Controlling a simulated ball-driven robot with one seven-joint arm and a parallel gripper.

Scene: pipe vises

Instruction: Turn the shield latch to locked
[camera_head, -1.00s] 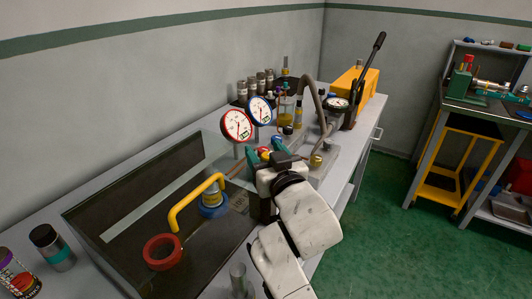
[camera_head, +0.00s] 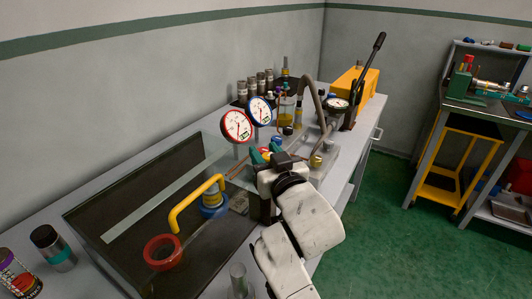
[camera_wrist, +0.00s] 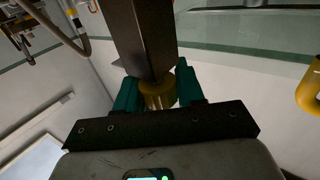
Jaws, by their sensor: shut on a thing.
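My gripper (camera_head: 259,156) is at the right end of the clear shield (camera_head: 150,205), above the near bench edge. In the wrist view its two teal fingers (camera_wrist: 157,92) are shut on a round brass-yellow piece (camera_wrist: 158,96) at the end of a dark square bar (camera_wrist: 142,35). This piece appears to be the shield latch. In the head view my wrist and fingers hide it. I cannot read the latch's locked or unlocked position. The shield's glass edge also shows in the wrist view (camera_wrist: 240,42).
A yellow bent pipe (camera_head: 190,198) and a red ring (camera_head: 162,252) are at the shield area. Two dial gauges, red (camera_head: 236,126) and blue (camera_head: 260,110), stand close behind my gripper. A hand pump with a long lever (camera_head: 365,75) stands farther right. Green floor lies open in front.

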